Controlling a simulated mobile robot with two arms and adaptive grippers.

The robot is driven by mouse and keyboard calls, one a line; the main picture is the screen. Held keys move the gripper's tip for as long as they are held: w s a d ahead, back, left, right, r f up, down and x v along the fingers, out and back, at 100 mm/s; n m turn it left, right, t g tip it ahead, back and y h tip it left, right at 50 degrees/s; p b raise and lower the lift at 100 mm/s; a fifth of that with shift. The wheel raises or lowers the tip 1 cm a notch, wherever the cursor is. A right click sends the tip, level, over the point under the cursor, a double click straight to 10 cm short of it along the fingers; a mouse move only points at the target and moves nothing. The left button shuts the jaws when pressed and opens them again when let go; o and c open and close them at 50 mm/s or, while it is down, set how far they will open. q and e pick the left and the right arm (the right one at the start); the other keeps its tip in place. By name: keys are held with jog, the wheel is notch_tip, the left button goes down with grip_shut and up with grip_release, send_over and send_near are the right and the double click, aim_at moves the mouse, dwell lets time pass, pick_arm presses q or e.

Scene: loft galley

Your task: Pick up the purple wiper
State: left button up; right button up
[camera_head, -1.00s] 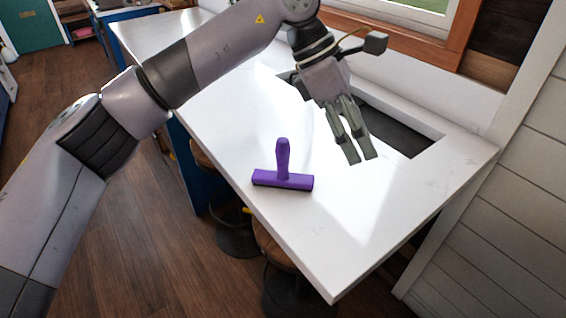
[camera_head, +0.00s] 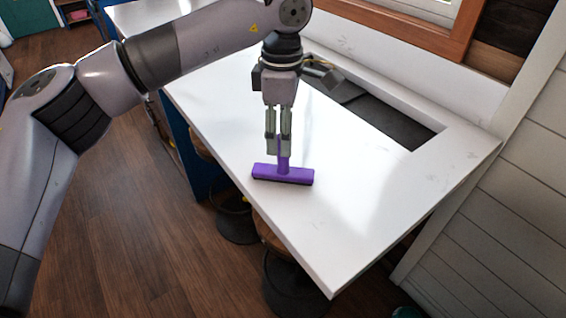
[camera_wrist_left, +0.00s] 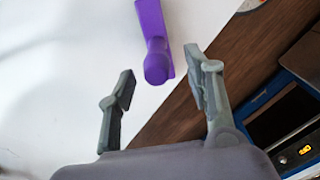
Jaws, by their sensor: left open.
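The purple wiper (camera_head: 283,175) lies on the white counter near its left edge, with its wide head toward the front in the head view. Its handle is partly hidden behind my left gripper (camera_head: 279,150), which points down over it. In the left wrist view, the wiper (camera_wrist_left: 156,45) shows its rounded handle end ahead of and between the fingers of my left gripper (camera_wrist_left: 160,92). Those fingers are open, and no contact with the handle shows. My right gripper is not in view.
The white counter (camera_head: 350,215) has a dark rectangular recess (camera_head: 385,125) at the back right. Stools (camera_head: 290,285) stand below the counter's left edge. A window with a wooden frame and a white plank wall (camera_head: 490,220) bound the right side. Most of the counter is clear.

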aim_at(283, 159)
pick_arm(q)
jog(key=shift+f, duration=0.3)
notch_tip(283, 159, down, 5)
jog(key=p, duration=0.2)
jog(key=shift+w+d+r+p, duration=0.1)
jog(key=shift+w+p, duration=0.05)
jog(key=shift+p, duration=0.15)
jog(key=shift+f, duration=0.35)
grip_shut()
